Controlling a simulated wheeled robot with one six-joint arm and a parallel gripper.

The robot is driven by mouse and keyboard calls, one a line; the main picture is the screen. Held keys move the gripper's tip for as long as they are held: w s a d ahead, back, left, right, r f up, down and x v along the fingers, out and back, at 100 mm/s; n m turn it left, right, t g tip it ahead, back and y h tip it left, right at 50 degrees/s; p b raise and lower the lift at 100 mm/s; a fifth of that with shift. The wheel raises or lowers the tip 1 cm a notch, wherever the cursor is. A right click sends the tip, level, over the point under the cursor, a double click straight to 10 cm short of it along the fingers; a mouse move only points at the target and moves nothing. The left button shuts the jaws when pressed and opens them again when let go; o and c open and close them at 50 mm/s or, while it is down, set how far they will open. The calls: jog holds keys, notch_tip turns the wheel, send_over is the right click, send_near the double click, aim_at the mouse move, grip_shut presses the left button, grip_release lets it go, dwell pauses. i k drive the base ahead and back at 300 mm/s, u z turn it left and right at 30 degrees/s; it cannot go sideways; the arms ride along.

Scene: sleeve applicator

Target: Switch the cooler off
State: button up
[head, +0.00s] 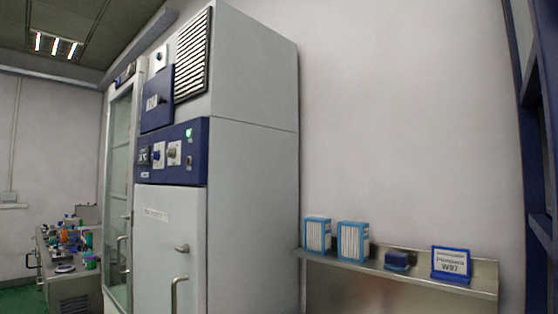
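The cooler (255,180) is a tall pale grey cabinet in the middle-left of the head view. Its dark blue control panel (196,172) sits at mid height on the front, above a closed lower door. The panel carries a small lit green light (189,133), a round knob on a pale plate (173,154), a second pale plate with a control (158,155) and a small dark display (144,156). A small dark fitting (189,160) sits right of the knob. Lettering is too small to read. My gripper is not in view.
A glass-doored cabinet (118,190) stands left of the cooler. A cluttered bench (73,282) is farther left. Door handles (178,290) stick out.

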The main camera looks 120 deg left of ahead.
aim_at(171, 152)
jog(key=u, duration=4.25)
